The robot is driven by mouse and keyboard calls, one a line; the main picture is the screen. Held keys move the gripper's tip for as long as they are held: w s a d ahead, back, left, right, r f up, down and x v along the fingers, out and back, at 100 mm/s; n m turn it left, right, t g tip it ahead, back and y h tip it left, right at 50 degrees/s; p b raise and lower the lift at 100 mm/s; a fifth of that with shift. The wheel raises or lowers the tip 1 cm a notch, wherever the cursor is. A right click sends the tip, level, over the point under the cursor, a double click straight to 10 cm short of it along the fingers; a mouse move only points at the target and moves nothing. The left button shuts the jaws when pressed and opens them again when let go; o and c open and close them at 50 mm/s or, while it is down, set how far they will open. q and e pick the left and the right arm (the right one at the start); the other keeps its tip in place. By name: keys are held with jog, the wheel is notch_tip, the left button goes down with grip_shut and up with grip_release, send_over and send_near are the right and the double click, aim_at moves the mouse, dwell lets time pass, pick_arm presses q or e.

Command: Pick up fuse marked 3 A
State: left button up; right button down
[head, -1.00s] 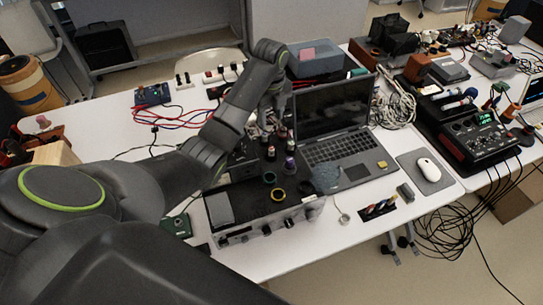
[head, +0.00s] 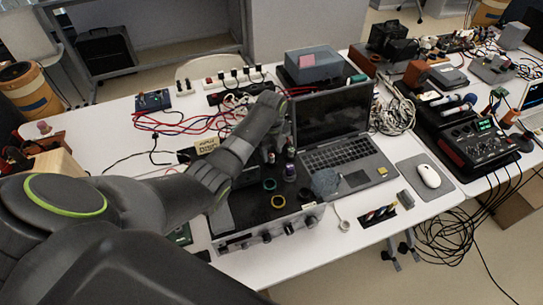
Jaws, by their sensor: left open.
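I cannot make out a fuse marked 3 A; any such marking is too small to read. A small dark holder with several coloured pieces (head: 380,213) lies at the table's front edge, right of the amplifier-like box; I cannot tell whether they are fuses. My left arm reaches in from the left over the table. My left gripper (head: 277,133) is at its far end, beside the laptop's left edge and above the back of the box. It is open, mostly hidden by my wrist, with nothing seen in it. My right gripper is out of view.
The box (head: 265,232) carries small bottles and rings. The laptop (head: 345,150) stands open beside it, with a mouse (head: 428,174) to the right. A yellow labelled block (head: 207,146) and red cables (head: 175,122) lie behind my arm.

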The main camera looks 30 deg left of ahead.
pick_arm(q)
jog(key=shift+f, duration=0.5)
grip_shut()
